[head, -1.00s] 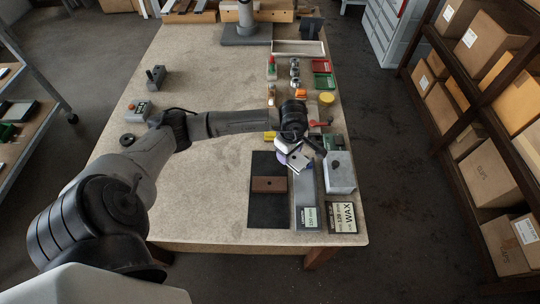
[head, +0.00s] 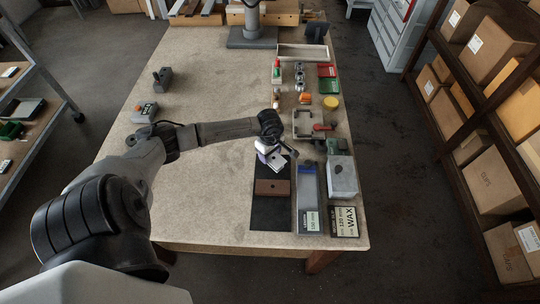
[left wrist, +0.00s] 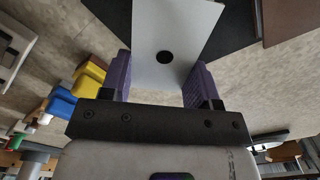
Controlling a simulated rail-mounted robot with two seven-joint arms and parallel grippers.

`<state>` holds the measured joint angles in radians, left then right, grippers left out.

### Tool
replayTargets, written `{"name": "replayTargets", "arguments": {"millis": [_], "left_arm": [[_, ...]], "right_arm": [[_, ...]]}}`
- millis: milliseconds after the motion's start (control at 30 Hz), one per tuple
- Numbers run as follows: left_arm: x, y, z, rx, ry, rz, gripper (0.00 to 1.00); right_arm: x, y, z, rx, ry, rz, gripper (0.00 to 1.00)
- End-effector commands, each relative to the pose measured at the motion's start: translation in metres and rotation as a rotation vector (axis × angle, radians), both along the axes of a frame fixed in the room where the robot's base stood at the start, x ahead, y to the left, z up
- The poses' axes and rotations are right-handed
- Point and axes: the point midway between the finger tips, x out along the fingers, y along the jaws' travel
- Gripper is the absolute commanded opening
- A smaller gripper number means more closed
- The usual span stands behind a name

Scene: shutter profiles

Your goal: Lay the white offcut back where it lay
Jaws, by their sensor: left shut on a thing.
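The white offcut (head: 279,162) is a flat pale plate with a dark round spot. It also shows in the left wrist view (left wrist: 180,22), between two purple fingers. My left gripper (head: 268,152) is shut on it and holds it over the far end of the black mat (head: 270,217). I cannot tell its exact height above the mat. The plate looks turned at an angle to the mat's edges. A brown block (head: 272,187) lies across the mat, nearer to me than the plate. My right gripper is not in view.
Right of the mat lie a grey strip labelled 150 mm (head: 309,188), a WAX label card (head: 344,222) and a grey block (head: 342,178). A clamp-like fixture (head: 303,124) and several small coloured items stand beyond.

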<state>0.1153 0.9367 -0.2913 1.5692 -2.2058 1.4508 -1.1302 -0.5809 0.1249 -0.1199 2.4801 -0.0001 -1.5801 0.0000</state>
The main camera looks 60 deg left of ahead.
Motion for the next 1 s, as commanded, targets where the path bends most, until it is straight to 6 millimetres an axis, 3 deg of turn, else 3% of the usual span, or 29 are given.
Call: {"name": "replayTargets", "arguments": {"millis": [133,533,567,600,800,1000], "left_arm": [[0.000,-0.001,-0.016,-0.003,-0.001,0.001,0.28],[0.000,0.000,-0.022,0.000,-0.001,-0.001,0.28],[0.000,0.000,-0.021,0.000,-0.001,-0.001,0.58],[0.000,-0.001,-0.020,0.000,0.000,-0.001,0.61],[0.000,-0.001,-0.020,-0.001,0.000,-0.001,0.81],[0.000,-0.001,-0.020,-0.001,0.000,-0.001,0.81]], "right_arm": [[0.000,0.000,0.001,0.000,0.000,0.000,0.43],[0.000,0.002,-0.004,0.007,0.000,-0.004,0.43],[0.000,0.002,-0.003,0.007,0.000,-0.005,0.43],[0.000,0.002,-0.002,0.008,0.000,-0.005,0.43],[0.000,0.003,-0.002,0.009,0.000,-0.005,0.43],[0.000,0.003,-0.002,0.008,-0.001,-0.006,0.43]]}}
